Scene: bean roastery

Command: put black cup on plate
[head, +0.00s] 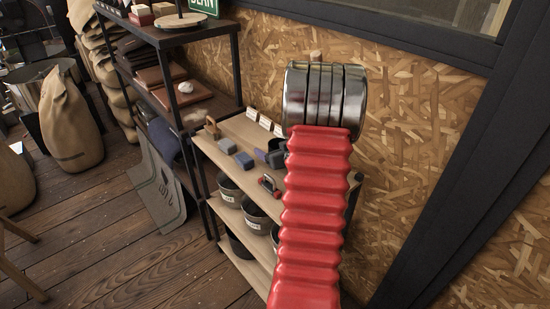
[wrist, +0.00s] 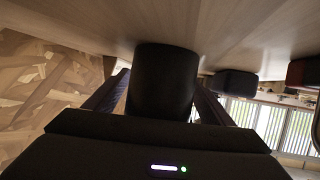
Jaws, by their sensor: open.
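A black cup (wrist: 163,85) fills the space between the two fingers of my gripper (wrist: 162,75) in the wrist view. It stands against a pale wooden shelf top (wrist: 90,28), which appears at the top of that view. My gripper is open, with one dark finger on each side of the cup. I cannot tell whether either finger touches it. In the head view my red ribbed arm and its metal end hide the gripper and the cup. I see no clear plate; a round wooden disc (head: 182,22) lies on the taller dark rack.
The wrist view shows a dark block (wrist: 235,83) to the right. A chipboard wall (head: 420,110) stands behind.

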